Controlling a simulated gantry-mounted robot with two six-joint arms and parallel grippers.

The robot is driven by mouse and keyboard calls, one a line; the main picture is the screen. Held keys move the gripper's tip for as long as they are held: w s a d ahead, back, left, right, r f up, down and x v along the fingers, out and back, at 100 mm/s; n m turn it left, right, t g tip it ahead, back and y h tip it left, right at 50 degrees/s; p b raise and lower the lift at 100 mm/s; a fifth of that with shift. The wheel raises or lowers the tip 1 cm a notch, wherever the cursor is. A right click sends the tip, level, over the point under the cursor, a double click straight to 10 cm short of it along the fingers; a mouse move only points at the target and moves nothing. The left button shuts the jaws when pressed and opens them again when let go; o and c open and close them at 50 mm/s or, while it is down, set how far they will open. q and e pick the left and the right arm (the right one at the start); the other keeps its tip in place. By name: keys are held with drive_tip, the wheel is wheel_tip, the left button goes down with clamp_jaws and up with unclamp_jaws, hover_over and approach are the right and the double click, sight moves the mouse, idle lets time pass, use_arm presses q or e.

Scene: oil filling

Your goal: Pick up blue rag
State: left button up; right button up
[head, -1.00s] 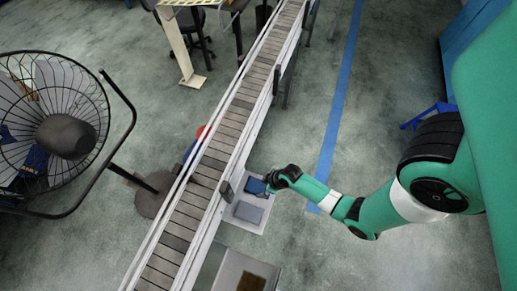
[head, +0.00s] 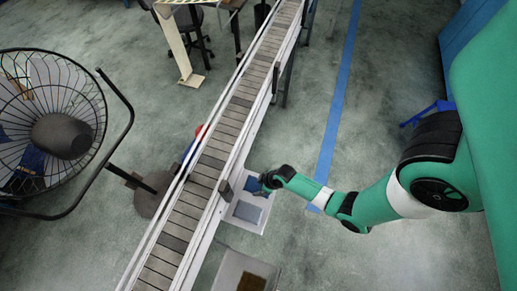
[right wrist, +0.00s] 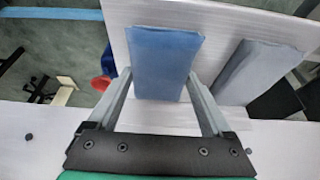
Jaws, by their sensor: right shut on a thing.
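The blue rag (head: 252,185) is a flat, folded cloth at the far end of the white tray beside the conveyor. My right gripper (head: 264,183) reaches it from the right. In the right wrist view the blue rag (right wrist: 165,60) sits between the two fingers of my right gripper (right wrist: 163,92), which is shut on it. Whether the rag is clear of the tray I cannot tell. A grey-blue rag (head: 247,211) lies nearer in the tray, and shows at right in the wrist view (right wrist: 255,68). My left gripper is not in view.
The conveyor (head: 216,155) runs along the left side of the white tray (head: 236,222). A grey bin (head: 228,270) with a brown item stands nearer. A large caged fan (head: 60,135) stands at far left. The floor right of the tray is clear up to a blue line.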

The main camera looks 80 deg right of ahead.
sight(255, 185)
drive_tip(key=shift+r, duration=0.1)
wheel_tip(255, 185, up, 3)
drive_tip(key=shift+p, duration=0.8)
drive_tip(key=s+a+r+p, duration=0.6)
drive_tip(key=s+a+r, duration=0.4)
drive_tip(key=o, duration=0.7)
drive_tip(key=shift+c, duration=0.2)
drive_tip(key=shift+w, duration=0.1)
drive_tip(key=c, duration=0.5)
